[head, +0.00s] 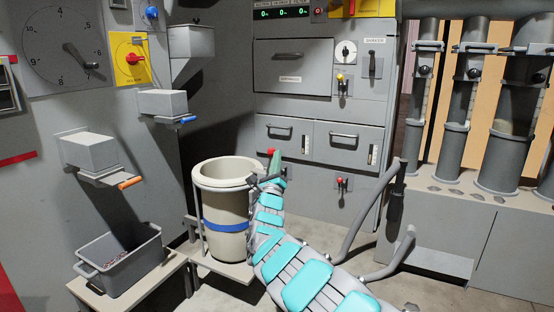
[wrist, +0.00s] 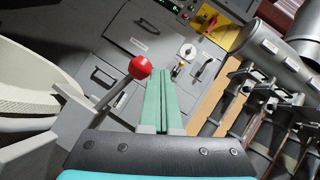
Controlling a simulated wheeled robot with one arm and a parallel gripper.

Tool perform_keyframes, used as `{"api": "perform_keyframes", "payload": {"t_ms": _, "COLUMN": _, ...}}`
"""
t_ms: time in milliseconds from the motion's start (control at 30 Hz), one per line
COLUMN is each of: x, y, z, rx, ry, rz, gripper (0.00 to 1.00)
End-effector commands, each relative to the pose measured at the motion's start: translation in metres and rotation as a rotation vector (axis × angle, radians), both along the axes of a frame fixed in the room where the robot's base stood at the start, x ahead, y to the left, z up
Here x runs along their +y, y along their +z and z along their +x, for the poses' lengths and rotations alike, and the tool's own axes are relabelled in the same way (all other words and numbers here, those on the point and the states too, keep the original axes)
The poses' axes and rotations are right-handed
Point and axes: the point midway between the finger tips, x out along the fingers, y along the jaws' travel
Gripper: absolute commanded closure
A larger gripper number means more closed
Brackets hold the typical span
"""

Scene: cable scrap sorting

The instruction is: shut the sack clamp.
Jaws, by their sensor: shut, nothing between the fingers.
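The sack (head: 226,213) hangs pale and open-mouthed in its stand, with a blue band around its middle. A pale ring (head: 205,181) circles its mouth. The clamp lever (wrist: 109,96), a grey rod with a red ball knob (wrist: 139,67), sticks out from a bracket beside the sack in the wrist view. My gripper (wrist: 161,75) has its green fingers together and empty. Its tips are just right of the red knob in that picture; I cannot tell whether they touch it. In the head view my gripper (head: 274,164) is at the sack's right rim, and the lever is mostly hidden.
A grey cabinet with drawers (head: 319,143) and small levers stands behind. Curved grey rails (head: 368,222) are right of my arm. A grey bin (head: 118,262) sits on a low bench at left, below a chute with an orange handle (head: 130,183). Upright tubes (head: 459,115) stand at right.

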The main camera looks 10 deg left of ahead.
Motion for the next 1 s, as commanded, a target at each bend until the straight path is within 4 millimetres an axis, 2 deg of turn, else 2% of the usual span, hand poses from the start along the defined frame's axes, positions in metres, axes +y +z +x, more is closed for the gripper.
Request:
{"api": "perform_keyframes", "payload": {"t_ms": 167, "x": 0.003, "y": -0.006, "z": -0.014, "rx": -0.001, "ry": 0.003, "rz": -0.003, "gripper": 1.00}}
{"api": "perform_keyframes", "payload": {"t_ms": 400, "x": 0.003, "y": -0.022, "z": -0.046, "rx": -0.004, "ry": 0.000, "rz": -0.006, "gripper": 1.00}}
{"api": "perform_keyframes", "payload": {"t_ms": 533, "x": 0.004, "y": -0.032, "z": -0.057, "rx": 0.000, "ry": 0.000, "rz": -0.004, "gripper": 1.00}}
{"api": "perform_keyframes", "payload": {"t_ms": 700, "x": 0.002, "y": -0.036, "z": -0.065, "rx": -0.001, "ry": -0.001, "rz": -0.001, "gripper": 1.00}}
{"api": "perform_keyframes", "payload": {"t_ms": 1000, "x": 0.002, "y": -0.037, "z": -0.067, "rx": -0.001, "ry": 0.000, "rz": 0.000, "gripper": 1.00}}
